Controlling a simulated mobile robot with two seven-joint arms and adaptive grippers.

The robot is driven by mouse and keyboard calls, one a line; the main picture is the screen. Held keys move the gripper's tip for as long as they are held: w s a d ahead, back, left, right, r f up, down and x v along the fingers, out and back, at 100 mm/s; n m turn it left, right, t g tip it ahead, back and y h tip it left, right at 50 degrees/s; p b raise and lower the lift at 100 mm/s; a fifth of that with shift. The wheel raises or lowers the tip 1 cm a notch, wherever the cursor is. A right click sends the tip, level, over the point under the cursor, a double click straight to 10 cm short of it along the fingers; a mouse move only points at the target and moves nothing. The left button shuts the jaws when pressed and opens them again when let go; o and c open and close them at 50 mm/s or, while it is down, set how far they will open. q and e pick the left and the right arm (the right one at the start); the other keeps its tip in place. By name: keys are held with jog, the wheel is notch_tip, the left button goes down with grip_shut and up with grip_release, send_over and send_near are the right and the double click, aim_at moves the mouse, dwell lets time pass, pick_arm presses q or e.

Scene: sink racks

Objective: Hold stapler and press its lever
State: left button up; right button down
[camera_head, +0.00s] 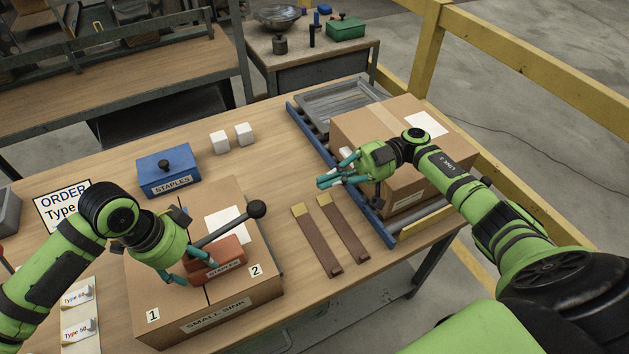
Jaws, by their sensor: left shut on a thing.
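A red stapler (217,262) sits on the closed cardboard box marked SMALL SINK (240,318), near the label 2. Its dark lever (226,226) rises to the upper right and ends in a black ball knob (256,209). My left gripper (195,272) is shut on the stapler's body at its left end, and its fingers partly hide that end. My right gripper (322,183) is up and to the right of the knob, apart from the stapler and lever.
A blue STAPLES box (168,171) and two white cubes (232,135) are behind the box. Two brown strips with yellow ends (329,238) lie to its right. A larger carton (410,122) sits on the blue-edged conveyor (305,135) at right, under my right arm.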

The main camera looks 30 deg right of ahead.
pick_arm(q)
jog(key=shift+a+f, duration=0.1)
jog(key=shift+f, duration=0.05)
jog(key=o, duration=1.1)
jog(key=shift+o, duration=0.3)
jog(key=v, duration=1.2)
